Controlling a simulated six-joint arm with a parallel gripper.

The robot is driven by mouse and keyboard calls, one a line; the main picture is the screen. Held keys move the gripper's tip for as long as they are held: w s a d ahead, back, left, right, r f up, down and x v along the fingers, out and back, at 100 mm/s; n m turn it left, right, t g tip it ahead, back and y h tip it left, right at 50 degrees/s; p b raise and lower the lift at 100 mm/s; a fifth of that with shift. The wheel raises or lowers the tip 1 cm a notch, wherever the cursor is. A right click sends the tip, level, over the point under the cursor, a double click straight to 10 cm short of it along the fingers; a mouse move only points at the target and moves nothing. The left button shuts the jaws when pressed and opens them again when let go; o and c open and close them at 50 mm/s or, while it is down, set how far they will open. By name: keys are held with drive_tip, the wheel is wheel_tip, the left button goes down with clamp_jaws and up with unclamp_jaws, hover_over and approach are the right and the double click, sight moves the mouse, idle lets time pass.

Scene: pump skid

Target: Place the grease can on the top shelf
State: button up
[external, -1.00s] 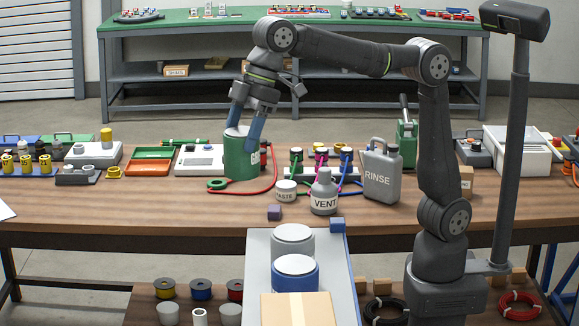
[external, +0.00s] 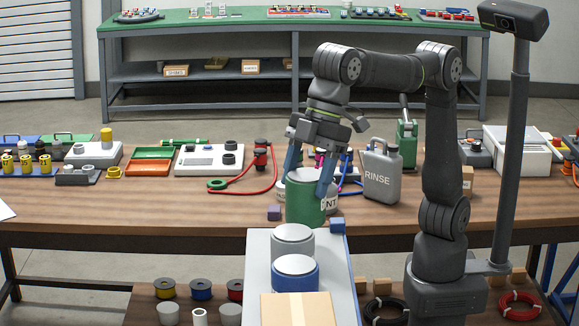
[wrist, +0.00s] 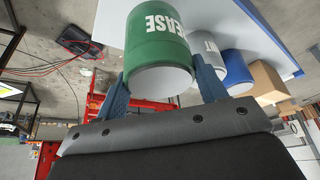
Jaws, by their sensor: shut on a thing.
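The green grease can (external: 304,207) with a pale lid is upright between the blue fingers of my gripper (external: 307,180), which is shut on it. It is in front of the VENT bottle (external: 331,202), which it partly hides, just behind the far end of a white-topped shelf (external: 258,262). In the wrist view the can (wrist: 158,32) shows part of its label, "EASE", between my fingers. The shelf top bears a grey can (external: 293,245), a blue can (external: 296,276) and a cardboard box (external: 298,310). I cannot tell the exact gap under the held can.
A small blue block (external: 337,226) is at the shelf's far right corner. A purple block (external: 274,212) lies left of the held can. The grey RINSE jug (external: 381,175) stands to the right. Spools (external: 201,289) sit lower left.

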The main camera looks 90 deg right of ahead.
sight(309, 203)
drive_tip(key=shift+s+a+f, duration=0.2)
drive_tip(key=shift+a+f, duration=0.25)
drive_tip(key=shift+a, duration=0.15)
drive_tip(key=shift+f, duration=1.95)
drive_tip(key=shift+f, duration=0.1)
drive_tip(key=o, duration=1.3)
drive_tip(key=shift+f, duration=0.1)
drive_tip(key=v, duration=1.2)
drive_tip(key=shift+r, duration=0.2)
drive_tip(key=shift+f, duration=0.1)
